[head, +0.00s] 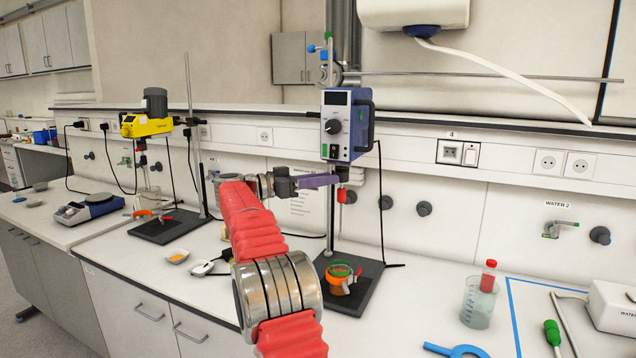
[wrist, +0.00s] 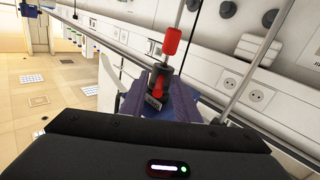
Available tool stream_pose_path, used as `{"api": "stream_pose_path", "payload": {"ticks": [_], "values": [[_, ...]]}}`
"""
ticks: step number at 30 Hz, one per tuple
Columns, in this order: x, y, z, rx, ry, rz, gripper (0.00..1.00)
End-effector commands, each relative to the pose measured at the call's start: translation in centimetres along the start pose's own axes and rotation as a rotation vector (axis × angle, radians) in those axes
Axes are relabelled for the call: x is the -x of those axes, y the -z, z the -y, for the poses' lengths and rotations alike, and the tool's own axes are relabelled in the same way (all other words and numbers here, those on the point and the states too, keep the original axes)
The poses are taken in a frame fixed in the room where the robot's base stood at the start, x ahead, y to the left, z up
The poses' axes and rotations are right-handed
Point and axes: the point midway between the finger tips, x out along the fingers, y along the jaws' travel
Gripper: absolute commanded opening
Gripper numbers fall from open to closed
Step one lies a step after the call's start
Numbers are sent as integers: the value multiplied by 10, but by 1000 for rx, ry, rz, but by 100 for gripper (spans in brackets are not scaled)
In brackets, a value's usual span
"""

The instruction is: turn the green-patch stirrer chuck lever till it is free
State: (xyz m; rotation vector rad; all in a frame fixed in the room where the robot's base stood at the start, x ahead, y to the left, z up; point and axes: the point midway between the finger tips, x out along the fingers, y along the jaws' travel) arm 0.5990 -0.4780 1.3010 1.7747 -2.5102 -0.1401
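The blue-and-black stirrer (head: 345,118) hangs on a stand in the middle of the head view. A small greenish mark seems to show low on its front. Its dark chuck (head: 342,174) is just below the body, with a red piece (head: 350,197) beneath. In the wrist view the dark chuck (wrist: 153,100) shows a red lever (wrist: 158,76), and a red piece (wrist: 172,41) sits on the shaft. My gripper (head: 332,179) is level with the chuck, its purple fingers pointing right at it.
A yellow stirrer (head: 146,125) stands further left. Below the blue stirrer, an orange-banded vessel (head: 341,279) sits on a black base plate (head: 372,290). A beaker (head: 479,304) stands right of it. A thin horizontal rod (head: 480,75) runs behind, above the bench.

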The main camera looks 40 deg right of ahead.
Motion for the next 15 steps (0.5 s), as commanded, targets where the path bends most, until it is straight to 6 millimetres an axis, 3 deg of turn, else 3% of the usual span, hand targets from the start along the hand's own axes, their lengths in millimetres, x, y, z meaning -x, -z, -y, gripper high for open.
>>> {"api": "stream_pose_path", "payload": {"ticks": [8, 15], "values": [[3, 0, 1, 0, 4, -1, 28], [26, 0, 1, 0, 6, -1, 28]]}}
